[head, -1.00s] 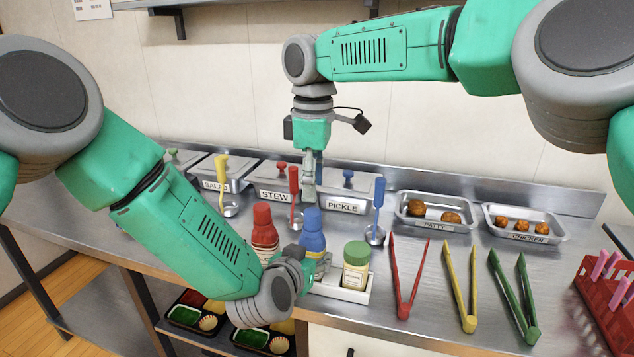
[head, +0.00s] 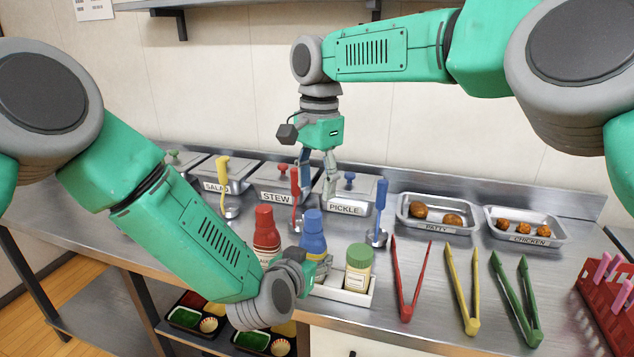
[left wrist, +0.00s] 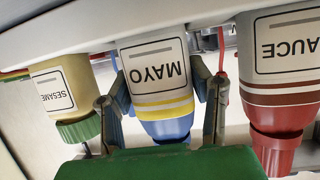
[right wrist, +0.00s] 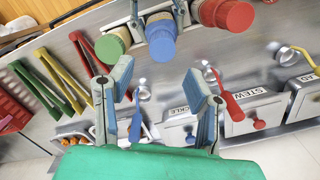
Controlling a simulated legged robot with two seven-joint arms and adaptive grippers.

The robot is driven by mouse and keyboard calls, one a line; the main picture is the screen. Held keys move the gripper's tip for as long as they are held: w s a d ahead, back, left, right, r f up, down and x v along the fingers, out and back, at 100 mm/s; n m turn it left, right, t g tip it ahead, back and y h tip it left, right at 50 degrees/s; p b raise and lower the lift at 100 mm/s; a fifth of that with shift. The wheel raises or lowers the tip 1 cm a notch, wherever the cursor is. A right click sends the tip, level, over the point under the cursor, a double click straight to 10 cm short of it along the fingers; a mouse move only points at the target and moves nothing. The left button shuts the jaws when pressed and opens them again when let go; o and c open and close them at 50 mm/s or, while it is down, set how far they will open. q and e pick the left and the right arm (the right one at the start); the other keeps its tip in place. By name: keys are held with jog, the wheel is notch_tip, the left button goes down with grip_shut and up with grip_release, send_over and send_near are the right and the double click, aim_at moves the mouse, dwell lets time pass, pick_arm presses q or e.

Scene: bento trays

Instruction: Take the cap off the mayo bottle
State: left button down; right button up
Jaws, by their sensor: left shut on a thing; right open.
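The mayo bottle (left wrist: 155,70) is white with a yellow stripe and a blue cap (head: 313,222). It stands in the white holder between the red sauce bottle (head: 266,228) and the green-capped sesame bottle (head: 358,268). My left gripper (head: 318,268) is shut around the mayo bottle's body, one finger on each side in the left wrist view. My right gripper (head: 318,183) is open and empty, pointing down above and behind the bottles. In the right wrist view, the blue cap (right wrist: 161,45) is ahead of the open right fingers (right wrist: 158,90), apart from them.
Lidded pans (head: 345,190) with ladles stand behind the bottles. Patty (head: 436,212) and chicken (head: 525,224) trays are at the back right. Red (head: 408,285), yellow (head: 462,290) and green tongs (head: 517,300) lie on the counter to the right of the holder.

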aim_at(316, 213)
jog(key=shift+m, duration=1.1)
jog(key=shift+f+m, duration=0.3)
notch_tip(316, 213, down, 7)
jog(key=shift+s+a+f, duration=0.1)
jog(key=shift+s+f, duration=0.05)
jog(key=shift+f, duration=0.05)
